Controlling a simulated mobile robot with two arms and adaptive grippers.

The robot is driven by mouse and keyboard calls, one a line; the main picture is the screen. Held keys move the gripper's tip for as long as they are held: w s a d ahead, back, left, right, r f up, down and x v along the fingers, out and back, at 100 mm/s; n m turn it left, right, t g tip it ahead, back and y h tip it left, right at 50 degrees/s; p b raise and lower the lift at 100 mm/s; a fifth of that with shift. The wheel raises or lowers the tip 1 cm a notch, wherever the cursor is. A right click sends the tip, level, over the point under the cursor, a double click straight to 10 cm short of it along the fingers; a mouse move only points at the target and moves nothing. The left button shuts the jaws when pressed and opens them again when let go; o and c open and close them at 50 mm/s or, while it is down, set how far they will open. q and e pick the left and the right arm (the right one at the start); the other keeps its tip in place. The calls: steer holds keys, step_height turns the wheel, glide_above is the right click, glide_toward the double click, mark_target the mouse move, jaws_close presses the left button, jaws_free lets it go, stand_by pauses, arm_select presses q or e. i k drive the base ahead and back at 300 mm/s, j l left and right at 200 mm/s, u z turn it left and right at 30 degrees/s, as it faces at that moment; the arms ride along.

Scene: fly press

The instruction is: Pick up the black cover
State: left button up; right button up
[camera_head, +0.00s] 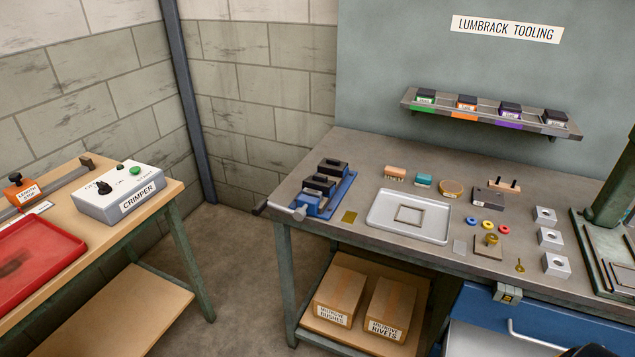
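No part is plainly marked as the black cover. A dark, flat block (488,197) lies at the back right of the grey workbench and could be it. Other dark pieces sit in the blue fixture (327,203) at the bench's left end and in the labelled holders on the wall shelf (490,113). Neither gripper can be made out. A small black shape shows at the bottom right edge, and I cannot tell what it is.
A green press (605,205) stands at right. A wooden table at left holds a crimper box (118,193) and red tray (40,262).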

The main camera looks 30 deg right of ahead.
mark_target(319, 183)
steer(key=u, duration=0.55)
steer(key=i+l+u, duration=0.1)
steer(key=u, duration=0.95)
steer(key=l+u, duration=0.1)
steer(key=u, duration=0.45)
steer(key=l+u, duration=0.1)
steer(key=u, duration=0.4)
steer(key=l+u, duration=0.1)
steer(key=u, duration=0.95)
steer(key=l+u, duration=0.1)
steer(key=u, duration=0.45)
steer(key=k+l+z, duration=0.1)
steer(key=z, duration=0.5)
steer(key=k+l+z, duration=0.15)
steer(key=z, duration=2)
